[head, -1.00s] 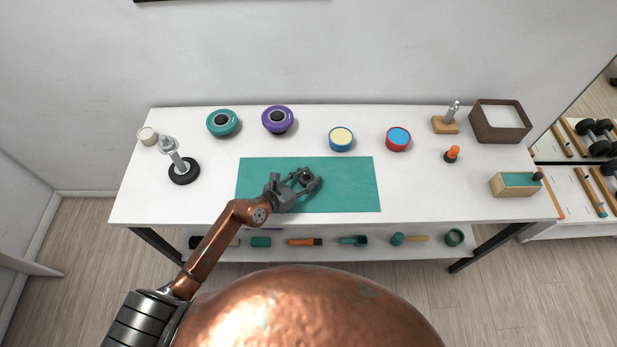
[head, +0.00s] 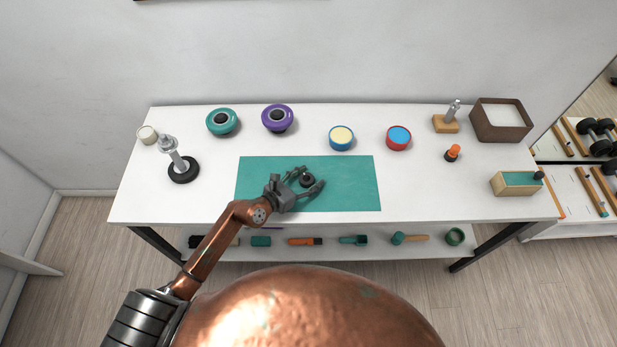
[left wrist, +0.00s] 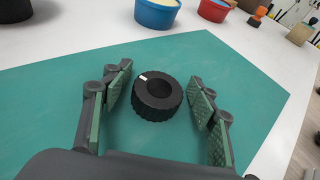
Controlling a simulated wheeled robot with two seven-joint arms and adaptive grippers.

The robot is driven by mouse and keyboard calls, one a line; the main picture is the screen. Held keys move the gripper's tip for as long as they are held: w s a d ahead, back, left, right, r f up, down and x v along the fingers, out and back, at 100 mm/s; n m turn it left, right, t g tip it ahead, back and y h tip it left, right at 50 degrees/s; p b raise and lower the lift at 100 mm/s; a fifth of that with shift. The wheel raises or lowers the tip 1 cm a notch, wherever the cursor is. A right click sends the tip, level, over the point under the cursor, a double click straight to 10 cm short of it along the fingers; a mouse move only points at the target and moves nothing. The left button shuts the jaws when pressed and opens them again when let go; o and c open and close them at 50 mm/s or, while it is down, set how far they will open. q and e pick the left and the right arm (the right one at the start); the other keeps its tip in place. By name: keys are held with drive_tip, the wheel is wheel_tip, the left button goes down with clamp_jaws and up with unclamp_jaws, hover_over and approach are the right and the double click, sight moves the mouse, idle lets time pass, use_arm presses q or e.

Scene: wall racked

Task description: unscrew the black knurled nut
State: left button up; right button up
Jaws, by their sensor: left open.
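The black knurled nut (head: 307,182) is on the green mat (head: 350,184) in the middle of the table. In the left wrist view the nut (left wrist: 158,97) is a ribbed black ring with a white mark on its rim. It appears to rest flat on the mat. My left gripper (head: 311,179) is open, with one finger on each side of the nut. In the left wrist view, gaps show between the nut and both finger pads of the left gripper (left wrist: 160,100). My right gripper is not in view.
A silver bolt on a black round base (head: 183,170) stands at the left. Teal (head: 222,131) and purple (head: 268,110) round pieces, a blue tub (head: 341,146) and a red tub (head: 398,146) stand behind the mat. A wooden box (head: 510,188) is at the right. The mat's right half is clear.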

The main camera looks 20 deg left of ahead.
use_arm(q)
drive_tip(key=shift+r, duration=0.15)
drive_tip(key=v, duration=0.8)
drive_tip(key=r+p+v, duration=0.1)
drive_tip(key=v, duration=0.3)
